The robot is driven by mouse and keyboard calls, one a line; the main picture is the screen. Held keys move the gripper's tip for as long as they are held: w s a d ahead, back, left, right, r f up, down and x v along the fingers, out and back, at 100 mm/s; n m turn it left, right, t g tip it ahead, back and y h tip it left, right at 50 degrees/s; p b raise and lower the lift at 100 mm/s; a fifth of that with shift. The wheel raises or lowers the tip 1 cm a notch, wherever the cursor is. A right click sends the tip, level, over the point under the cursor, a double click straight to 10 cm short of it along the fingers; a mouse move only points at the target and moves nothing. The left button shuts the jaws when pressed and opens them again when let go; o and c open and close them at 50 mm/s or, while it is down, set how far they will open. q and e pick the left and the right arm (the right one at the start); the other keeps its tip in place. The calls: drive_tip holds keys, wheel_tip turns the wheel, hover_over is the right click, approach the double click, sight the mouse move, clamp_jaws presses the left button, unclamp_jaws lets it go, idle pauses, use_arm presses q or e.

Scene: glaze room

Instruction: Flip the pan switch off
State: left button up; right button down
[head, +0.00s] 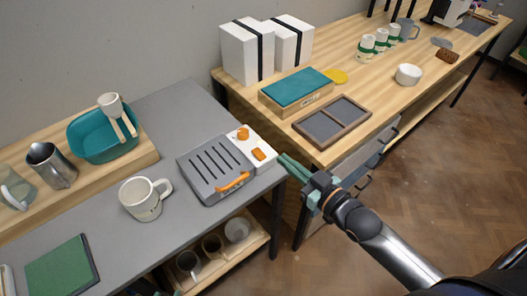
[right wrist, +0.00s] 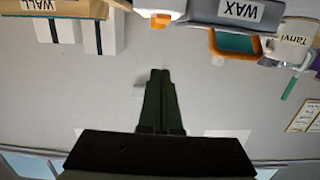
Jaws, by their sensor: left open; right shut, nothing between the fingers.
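The grey slotted pan (head: 212,165), with an orange handle (head: 233,181), sits at the right end of the grey table. Its white control box (head: 264,139) carries an orange knob (head: 243,134) and an orange switch (head: 258,154). In the right wrist view, the pan's WAX label (right wrist: 240,11) and an orange part (right wrist: 160,20) on the white box appear upside down. My right gripper (head: 284,160) is shut and empty, its tips close beside the box's right side; contact is unclear. Only a sliver of my left gripper (head: 178,293) shows at the bottom edge.
A white mug (head: 144,199) stands left of the pan, and a teal tub (head: 98,140) sits on a wooden board behind. A wooden workbench to the right holds a divided tray (head: 332,122) near its front edge. The grey table behind the pan is clear.

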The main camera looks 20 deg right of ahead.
hover_over(263, 157)
drive_tip(key=shift+s+d+f, duration=0.1)
drive_tip(key=shift+s+f, duration=0.3)
drive_tip(key=f, duration=0.2)
drive_tip(key=shift+w+f, duration=0.2)
drive_tip(key=shift+f, duration=0.1)
drive_tip(key=shift+f+b, duration=0.3)
drive_tip(key=shift+f, duration=0.45)
drive_tip(key=shift+w, duration=0.2)
